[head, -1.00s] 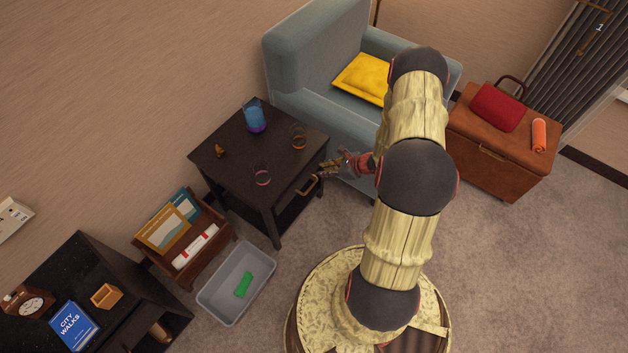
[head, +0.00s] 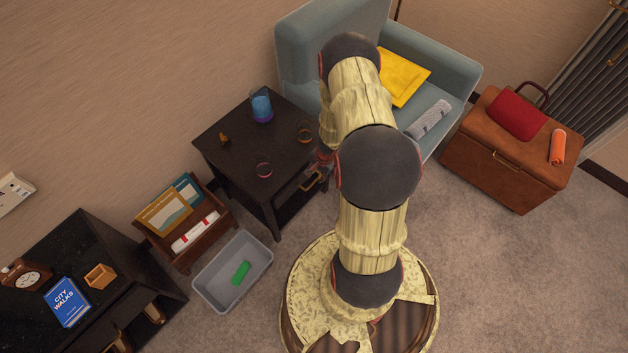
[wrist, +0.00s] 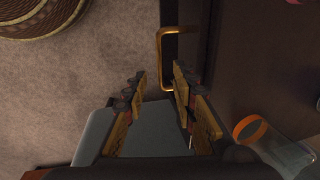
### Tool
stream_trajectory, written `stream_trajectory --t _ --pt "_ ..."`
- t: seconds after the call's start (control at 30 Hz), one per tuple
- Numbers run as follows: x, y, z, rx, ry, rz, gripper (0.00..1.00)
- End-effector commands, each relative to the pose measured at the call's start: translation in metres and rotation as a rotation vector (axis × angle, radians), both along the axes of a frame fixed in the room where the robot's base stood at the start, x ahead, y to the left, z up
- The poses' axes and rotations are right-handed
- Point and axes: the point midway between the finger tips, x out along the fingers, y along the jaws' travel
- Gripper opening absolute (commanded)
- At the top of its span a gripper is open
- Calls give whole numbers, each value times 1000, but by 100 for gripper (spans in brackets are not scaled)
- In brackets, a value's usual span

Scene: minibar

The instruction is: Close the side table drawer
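The side table (head: 235,150) is dark wood and stands left of my arm in the head view. Its drawer front carries a brass handle (head: 315,181), which also shows in the wrist view (wrist: 161,45). A dark strip lies between the handle and the tabletop in the wrist view; how far the drawer stands out is hard to tell. My gripper (wrist: 159,76) is open, its fingers apart, with the handle just beyond the fingertips and the right finger near the drawer front. Nothing is held. In the head view my arm hides most of the gripper.
A blue armchair (head: 300,50) stands behind.

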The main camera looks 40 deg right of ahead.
Motion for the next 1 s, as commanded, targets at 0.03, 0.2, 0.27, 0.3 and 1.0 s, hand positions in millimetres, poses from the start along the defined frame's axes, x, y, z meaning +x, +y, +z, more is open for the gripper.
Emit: stream_trajectory --t 0.03,0.2,0.27,0.3,1.0 --pt "1 1 -12 1 1 0 27" --pt "6 1 -35 1 0 -2 27" --pt "7 1 -41 1 0 -1 27" --pt "8 1 -43 1 0 -1 27" --pt "10 1 -48 2 -1 -3 9"
